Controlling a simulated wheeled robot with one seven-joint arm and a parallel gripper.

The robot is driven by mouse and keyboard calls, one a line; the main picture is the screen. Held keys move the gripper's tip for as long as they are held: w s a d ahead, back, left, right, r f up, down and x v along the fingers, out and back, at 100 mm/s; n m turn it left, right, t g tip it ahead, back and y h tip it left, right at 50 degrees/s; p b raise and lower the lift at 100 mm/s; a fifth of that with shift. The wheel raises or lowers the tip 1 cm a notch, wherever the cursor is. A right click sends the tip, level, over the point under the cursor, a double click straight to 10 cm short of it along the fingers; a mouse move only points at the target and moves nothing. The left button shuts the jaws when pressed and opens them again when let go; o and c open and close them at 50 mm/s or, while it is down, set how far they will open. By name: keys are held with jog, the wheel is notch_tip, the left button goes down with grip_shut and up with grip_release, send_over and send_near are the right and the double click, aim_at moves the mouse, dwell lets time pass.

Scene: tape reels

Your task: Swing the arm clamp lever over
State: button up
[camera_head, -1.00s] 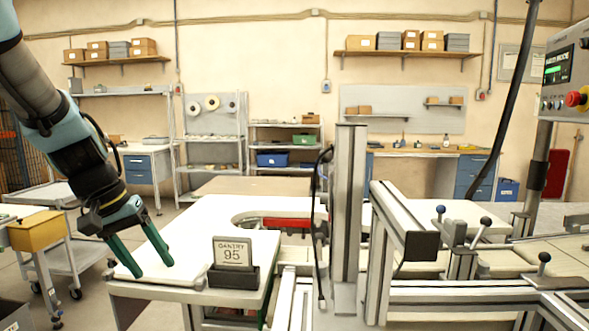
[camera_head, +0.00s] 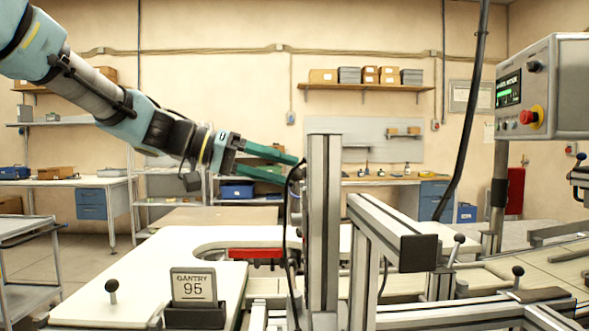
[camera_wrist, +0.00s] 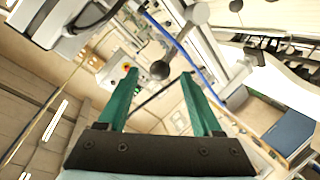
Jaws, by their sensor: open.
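My gripper (camera_head: 290,168) is open and empty at the left of the tall aluminium post (camera_head: 324,225). Its two green fingers point right, and the tips are close to the post's edge in this view. In the wrist view, a lever with a dark ball knob (camera_wrist: 160,70) appears between the open fingertips (camera_wrist: 159,74), apart from both. In the head view, a ball-knob lever (camera_head: 458,239) stands on the frame right of the post, and another (camera_head: 517,271) is further right. I cannot tell which one is the arm clamp lever.
A sign reading "GANTRY 95" (camera_head: 193,285) stands on the white table (camera_head: 140,270), near another ball-knob lever (camera_head: 112,286). A black cable (camera_head: 290,230) hangs by the post. A control box (camera_head: 545,85) with a red button is at upper right. Aluminium rails crowd the right.

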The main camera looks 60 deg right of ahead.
aim_at(296, 180)
jog(key=shift+p+x, duration=0.4)
jog(key=shift+x, duration=1.55)
jog(key=shift+c, duration=0.4)
grip_shut()
